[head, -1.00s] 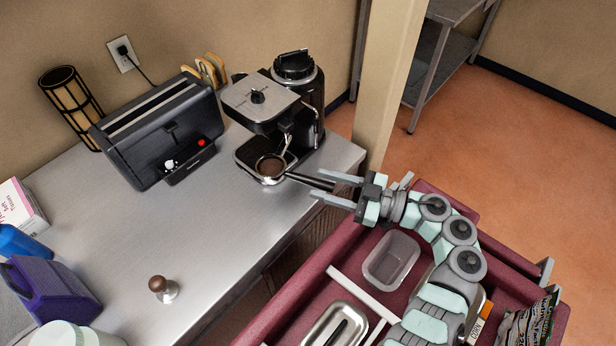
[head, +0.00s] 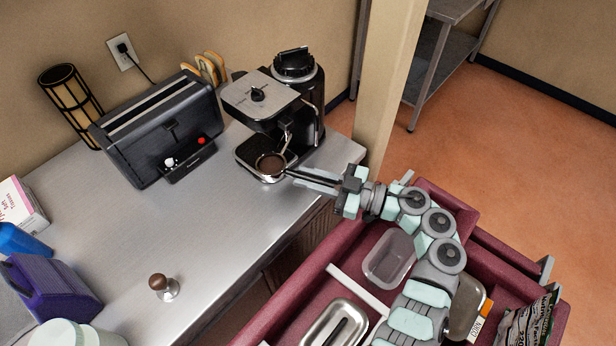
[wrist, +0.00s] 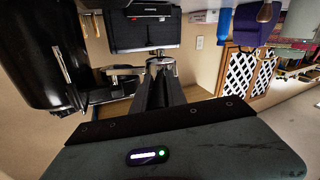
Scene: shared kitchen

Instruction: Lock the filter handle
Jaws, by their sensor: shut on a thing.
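The coffee machine (head: 262,100) stands at the back right of the metal counter. The filter (head: 271,165), a round metal basket with dark contents, is at the machine's front, below its head. Its black handle (head: 310,175) points right, past the counter's edge. My gripper (head: 306,178) is shut on this handle, with its fingers reaching in from the right. In the wrist view, the two dark fingers (wrist: 158,93) are close together just in front of the metal filter (wrist: 161,66). They hide most of the handle there.
A black toaster (head: 160,130) stands left of the machine. A tamper (head: 163,288) stands at the counter's front. A maroon cart (head: 318,262) with containers lies below my arm. The counter's middle is clear.

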